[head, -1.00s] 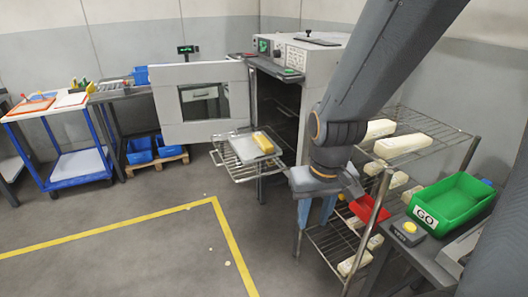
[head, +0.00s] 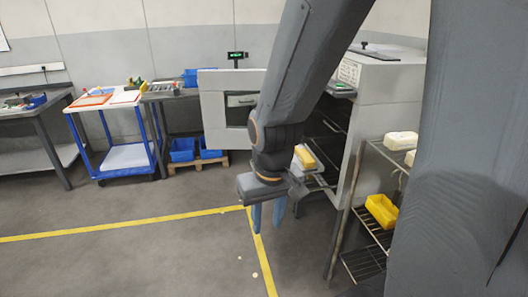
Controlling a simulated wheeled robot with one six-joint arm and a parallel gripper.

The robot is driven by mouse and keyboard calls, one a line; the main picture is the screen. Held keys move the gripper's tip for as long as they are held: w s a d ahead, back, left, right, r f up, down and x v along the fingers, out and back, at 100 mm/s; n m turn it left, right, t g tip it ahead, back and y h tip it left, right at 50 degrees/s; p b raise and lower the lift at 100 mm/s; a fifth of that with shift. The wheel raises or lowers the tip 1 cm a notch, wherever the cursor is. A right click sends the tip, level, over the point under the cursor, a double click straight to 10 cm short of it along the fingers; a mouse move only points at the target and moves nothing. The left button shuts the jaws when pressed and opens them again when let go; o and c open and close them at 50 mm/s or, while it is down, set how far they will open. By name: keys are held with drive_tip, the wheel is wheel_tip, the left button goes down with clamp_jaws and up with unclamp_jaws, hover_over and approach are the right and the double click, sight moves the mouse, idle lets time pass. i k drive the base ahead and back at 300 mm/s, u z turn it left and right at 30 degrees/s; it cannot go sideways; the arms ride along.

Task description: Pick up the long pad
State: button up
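My gripper (head: 267,226) points down over open floor, left of the wire rack and in front of the oven. Its two blue fingers are apart with nothing between them. A yellow and off-white pad (head: 306,157) lies at the oven's front, partly hidden behind my arm. Off-white long blocks (head: 401,140) lie on the rack's top shelf at the right, partly cut off by my own grey body. I cannot tell which of these is the long pad.
The oven door (head: 222,105) stands open. The wire rack (head: 352,222) holds a yellow bin (head: 381,210). A blue-framed cart (head: 118,157), blue crates (head: 183,149) on a pallet and a grey workbench (head: 35,115) stand at the back left. The floor (head: 130,255) at front left is clear.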

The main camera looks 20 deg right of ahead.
sight(305, 157)
drive_tip(key=u, duration=0.25)
drive_tip(key=i, duration=0.75)
drive_tip(key=z, duration=0.55)
drive_tip(key=i, duration=0.9)
drive_tip(key=z, duration=0.65)
